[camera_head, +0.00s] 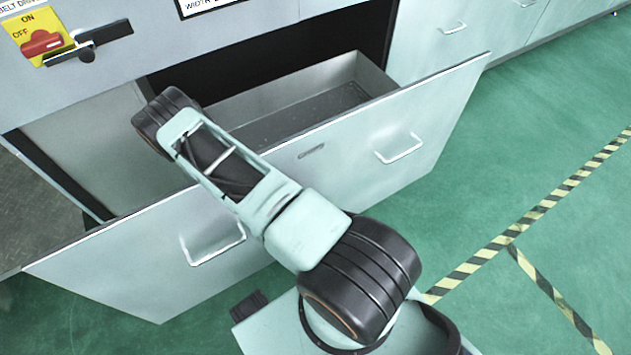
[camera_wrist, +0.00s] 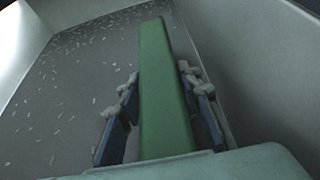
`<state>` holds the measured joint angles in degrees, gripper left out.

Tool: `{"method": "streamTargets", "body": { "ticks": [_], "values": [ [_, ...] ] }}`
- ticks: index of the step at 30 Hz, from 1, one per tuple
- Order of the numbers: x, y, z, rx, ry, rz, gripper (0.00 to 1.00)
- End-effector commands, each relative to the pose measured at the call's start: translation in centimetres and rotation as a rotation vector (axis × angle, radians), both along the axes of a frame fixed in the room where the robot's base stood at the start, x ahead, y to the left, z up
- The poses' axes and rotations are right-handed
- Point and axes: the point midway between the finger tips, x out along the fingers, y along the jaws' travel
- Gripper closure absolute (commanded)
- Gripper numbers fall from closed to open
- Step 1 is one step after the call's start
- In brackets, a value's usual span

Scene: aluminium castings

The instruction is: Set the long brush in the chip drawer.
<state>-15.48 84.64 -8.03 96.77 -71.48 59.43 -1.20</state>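The long brush (camera_wrist: 163,85) shows in the wrist view as a long green bar running up the middle of the picture. Its near end passes behind the pale edge of my gripper body, and no bristles are in sight. My gripper (camera_wrist: 160,78) has its blue fingers with grey pads along both sides of the brush and looks shut on it. The chip drawer (camera_head: 425,135) is pulled out in the head view. Its floor (camera_wrist: 65,110), strewn with small pale chips, lies beneath the brush in the wrist view. In the head view my arm hides the gripper and brush.
The drawer front has two handles (camera_head: 400,148). A yellow switch plate (camera_head: 40,38) and a black lever are on the cabinet at upper left. Closed drawers (camera_head: 455,28) stand at upper right. Green floor with striped tape (camera_head: 540,210) is clear at right.

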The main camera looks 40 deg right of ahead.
Motion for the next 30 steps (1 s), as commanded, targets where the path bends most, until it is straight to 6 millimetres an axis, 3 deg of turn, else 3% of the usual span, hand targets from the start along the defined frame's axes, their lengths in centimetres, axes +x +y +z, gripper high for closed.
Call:
{"method": "streamTargets", "body": {
  "ticks": [4,14,20,30],
  "values": [
    [0.0,0.0,0.1,0.0,0.0,0.0,0.51],
    [0.0,0.0,0.3,0.0,0.0,0.0,0.51],
    [0.1,0.2,1.9,0.0,0.0,0.001,0.51],
    [0.6,7.8,4.6,0.001,-0.001,0.004,0.51]
  ]
}}
